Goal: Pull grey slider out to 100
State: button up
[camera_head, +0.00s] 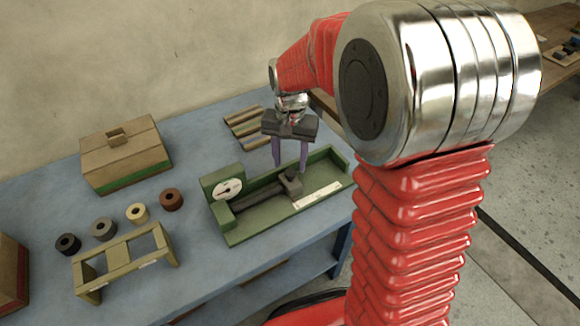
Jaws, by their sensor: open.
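The grey slider (293,185) is a small block with a dark upright knob (291,171). It sits on a dark bar (258,200) inside a green tray-like fixture (240,235). A round white dial (228,189) stands at the fixture's left end. A white scale strip (318,195) lies on its floor, right of the slider; its numbers are too small to read. My gripper (290,168) points down with its purple fingers apart, at the slider's knob. The knob shows between or just behind the fingers; I cannot tell whether they touch it.
A cardboard-coloured box (125,158) stands at the back left. Several rolls, such as the tan one (137,213), stand behind a yellowish rack (125,252).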

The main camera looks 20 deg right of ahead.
aim_at(290, 172)
jog(key=shift+f, duration=1.6)
jog(key=shift+c, duration=0.6)
grip_shut()
